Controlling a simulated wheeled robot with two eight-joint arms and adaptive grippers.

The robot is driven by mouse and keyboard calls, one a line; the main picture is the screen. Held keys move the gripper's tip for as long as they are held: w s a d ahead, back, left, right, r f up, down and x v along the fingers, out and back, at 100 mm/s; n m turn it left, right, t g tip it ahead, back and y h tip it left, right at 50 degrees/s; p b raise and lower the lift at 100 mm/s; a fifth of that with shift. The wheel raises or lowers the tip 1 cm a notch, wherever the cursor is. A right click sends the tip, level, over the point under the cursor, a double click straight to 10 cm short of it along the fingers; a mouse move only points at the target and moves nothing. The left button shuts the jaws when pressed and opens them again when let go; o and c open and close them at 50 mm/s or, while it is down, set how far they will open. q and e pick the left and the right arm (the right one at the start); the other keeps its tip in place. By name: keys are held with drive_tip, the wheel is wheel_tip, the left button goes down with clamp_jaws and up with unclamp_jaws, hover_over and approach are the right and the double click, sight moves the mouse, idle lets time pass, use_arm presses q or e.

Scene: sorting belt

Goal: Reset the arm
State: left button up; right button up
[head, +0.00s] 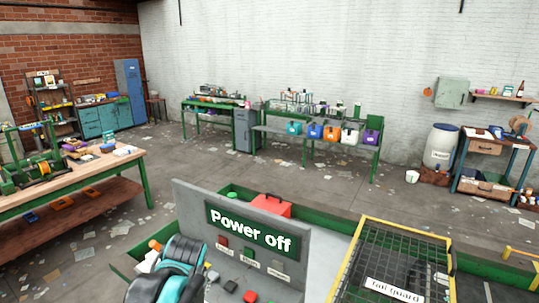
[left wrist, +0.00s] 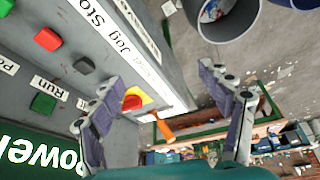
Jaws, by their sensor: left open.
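The grey control panel (head: 330,240) stands at the front middle, with a green sign (head: 250,230) reading "Power off". My left arm (head: 180,265) is in front of its left part in the head view; its fingertips are not clear there. In the left wrist view my left gripper (left wrist: 160,78) is open, with nothing between its fingers. A red knob on a yellow plate (left wrist: 133,102) and an orange handle (left wrist: 164,128) show beyond and between the fingers. A red button (left wrist: 47,39), a green button (left wrist: 43,103) and a dark button (left wrist: 85,65) are to their left. My right gripper is out of view.
A black mesh guard with a yellow frame (head: 400,230), labelled "Tail guard", stands right of the panel. A red box (head: 271,205) is behind the panel. A wooden workbench (head: 80,175) is at left. Floor behind is mostly open.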

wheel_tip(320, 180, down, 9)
drive_tip(key=b, duration=0.8)
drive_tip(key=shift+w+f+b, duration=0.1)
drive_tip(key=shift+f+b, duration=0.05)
drive_tip(key=shift+b, duration=0.15)
use_arm(q)
drive_tip(key=s+d+f+m+t+h, duration=0.2)
drive_tip(key=s+f+m, duration=0.6)
drive_tip(key=s+f, duration=0.4)
wheel_tip(320, 180, down, 2)
drive_tip(key=shift+s+d+f+m+t+h, duration=0.25)
drive_tip(key=shift+d+m+t+h, duration=0.25)
drive_tip(key=shift+t, duration=0.4)
